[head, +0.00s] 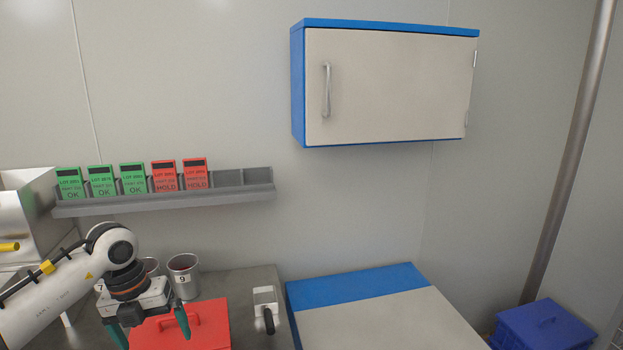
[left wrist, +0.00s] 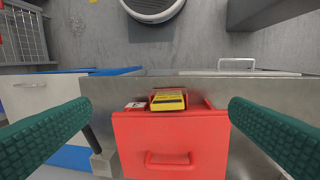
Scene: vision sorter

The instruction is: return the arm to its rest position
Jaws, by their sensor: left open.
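My left gripper (head: 151,328) is at the lower left of the head view, above the counter, with its green fingers spread over the red lidded box (head: 210,327). In the left wrist view the two green fingers (left wrist: 160,108) stand wide apart with nothing between their tips. The red box (left wrist: 135,145) with its handle lies beyond and below them, apart from the fingers as far as I can see. The left arm reaches in from the left, bent at the wrist. My right gripper is not in view.
A yellow item (left wrist: 168,101) lies by the red box's edge. Metal cups (head: 183,285) stand behind my gripper. A wall rack (head: 240,190) holds green OK and red HOLD cards (head: 195,176). A small device (head: 265,300) is right of the box. A wall cabinet (head: 390,90) hangs above.

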